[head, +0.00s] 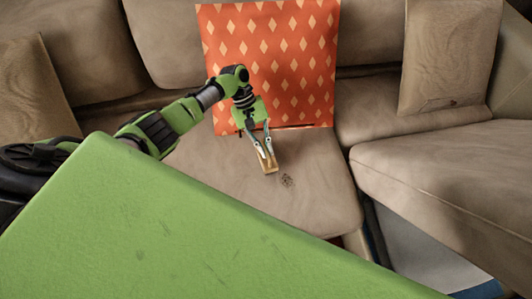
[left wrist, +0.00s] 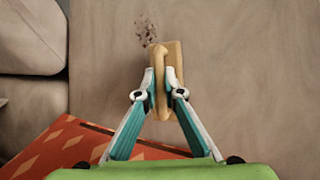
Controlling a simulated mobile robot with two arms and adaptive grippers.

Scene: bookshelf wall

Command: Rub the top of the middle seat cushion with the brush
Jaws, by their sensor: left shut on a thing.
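The middle seat cushion (head: 315,170) is beige, with a small patch of dark crumbs (head: 287,180) on its top. My left gripper (head: 267,155) is over this cushion and is shut on the handle of a wooden brush (head: 269,168). The brush is just left of the crumbs in the head view. In the left wrist view the brush (left wrist: 172,60) is gripped between the fingertips (left wrist: 163,88), with the crumbs (left wrist: 147,30) close to its far end. I cannot tell whether the brush touches the cushion. Its underside is hidden. My right gripper is not in view.
An orange pillow with pale diamonds (head: 275,75) leans upright at the back of the middle seat, close behind my gripper. Beige pillows stand at the left (head: 35,90) and right (head: 448,55). The right seat section (head: 440,180) juts forward beside a gap.

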